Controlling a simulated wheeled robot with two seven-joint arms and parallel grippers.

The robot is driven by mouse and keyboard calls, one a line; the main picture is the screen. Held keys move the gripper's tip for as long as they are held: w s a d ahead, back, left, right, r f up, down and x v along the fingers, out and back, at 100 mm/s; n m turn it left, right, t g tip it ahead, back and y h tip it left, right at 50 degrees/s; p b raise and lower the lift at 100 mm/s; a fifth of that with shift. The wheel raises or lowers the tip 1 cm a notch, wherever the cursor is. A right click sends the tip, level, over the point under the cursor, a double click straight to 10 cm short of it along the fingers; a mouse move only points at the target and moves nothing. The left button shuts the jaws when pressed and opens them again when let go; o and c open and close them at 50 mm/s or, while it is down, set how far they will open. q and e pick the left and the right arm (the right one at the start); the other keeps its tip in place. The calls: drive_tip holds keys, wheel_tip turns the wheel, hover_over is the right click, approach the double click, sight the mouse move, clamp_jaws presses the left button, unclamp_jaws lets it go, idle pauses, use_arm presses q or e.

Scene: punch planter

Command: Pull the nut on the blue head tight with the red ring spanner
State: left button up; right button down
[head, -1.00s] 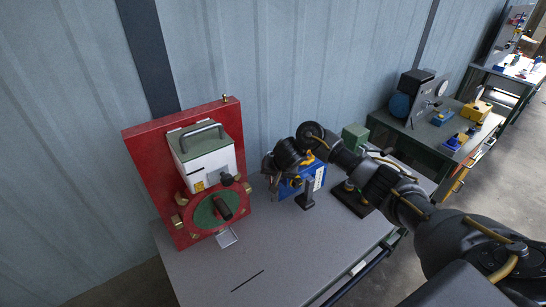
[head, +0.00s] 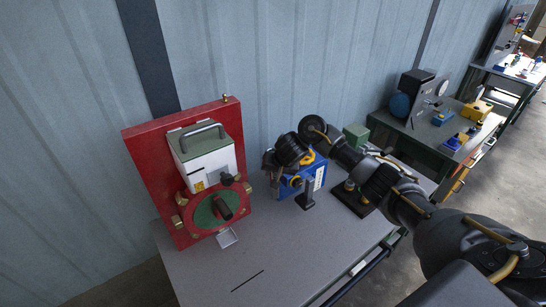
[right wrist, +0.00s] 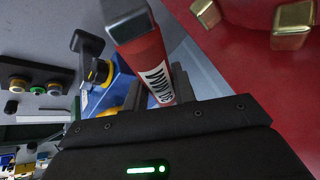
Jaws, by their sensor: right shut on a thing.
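My right gripper (head: 272,172) is at the left side of the blue head (head: 316,178) on the bench. In the right wrist view the gripper (right wrist: 130,92) is shut on the red ring spanner (right wrist: 152,68), a red bar marked "30 MM" with a grey end (right wrist: 126,18) toward the camera. The blue head also shows in the wrist view (right wrist: 118,84), behind and left of the spanner. The spanner's far end and the nut are hidden, so I cannot tell whether the ring is around the nut. My left gripper is not in view.
A red panel (head: 150,150) with a white box (head: 207,163) and a green disc (head: 208,212) stands left of the gripper. A black-based fixture (head: 352,200) stands to the right. The front of the grey bench (head: 285,250) is mostly clear.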

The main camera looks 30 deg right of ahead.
drive_tip(key=shift+w+a+r, duration=0.1)
drive_tip(key=shift+a+r, duration=0.15)
drive_tip(key=shift+r, duration=0.5)
drive_tip(key=shift+d+r, duration=0.1)
drive_tip(key=shift+d, duration=0.1)
drive_tip(key=shift+r, duration=3)
drive_tip(key=shift+f, duration=0.1)
